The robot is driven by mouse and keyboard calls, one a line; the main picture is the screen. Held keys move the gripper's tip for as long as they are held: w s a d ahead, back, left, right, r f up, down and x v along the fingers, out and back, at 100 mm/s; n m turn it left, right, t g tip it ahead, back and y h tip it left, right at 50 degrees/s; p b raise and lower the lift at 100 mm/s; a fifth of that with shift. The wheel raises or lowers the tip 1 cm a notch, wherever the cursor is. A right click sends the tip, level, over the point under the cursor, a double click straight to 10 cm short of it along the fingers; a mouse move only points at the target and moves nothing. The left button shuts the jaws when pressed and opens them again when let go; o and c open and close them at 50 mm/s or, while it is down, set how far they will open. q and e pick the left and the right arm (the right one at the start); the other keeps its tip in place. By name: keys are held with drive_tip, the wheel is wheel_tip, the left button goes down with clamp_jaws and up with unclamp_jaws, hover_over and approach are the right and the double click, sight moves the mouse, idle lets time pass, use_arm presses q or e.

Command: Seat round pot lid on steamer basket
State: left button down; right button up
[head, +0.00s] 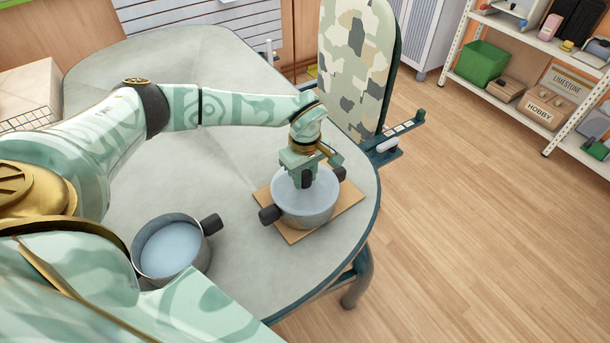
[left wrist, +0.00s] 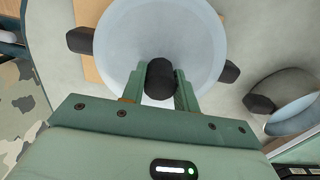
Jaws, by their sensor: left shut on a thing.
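The round pot lid (head: 287,190) is a pale bluish disc with a dark knob. My left gripper (head: 306,181) is shut on that knob, and the knob (left wrist: 160,78) shows between the fingers in the left wrist view. The steamer basket (head: 305,219) is a grey round vessel with two dark side handles, directly under the lid. The lid (left wrist: 160,30) looks level and roughly centred over it, hiding its inside. I cannot tell whether the lid touches the rim all round. My right gripper is not in view.
The basket stands on a wooden board (head: 347,203) near the table's right edge. A second grey pot (head: 205,258) with pale contents and a dark handle stands to the left, nearer me. A camouflage-patterned upright board (head: 352,60) rises behind. The table (head: 240,240) between the pots is clear.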

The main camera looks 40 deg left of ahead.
sight(305, 173)
use_arm(q)
drive_tip(key=shift+f, duration=0.45)
idle(0.3)
drive_tip(key=c, duration=1)
unclamp_jaws()
wheel_tip(305, 173, up, 16)
drive_tip(key=p, duration=0.3)
drive_tip(key=shift+r+p, duration=0.15)
drive_tip(key=shift+p, duration=0.2)
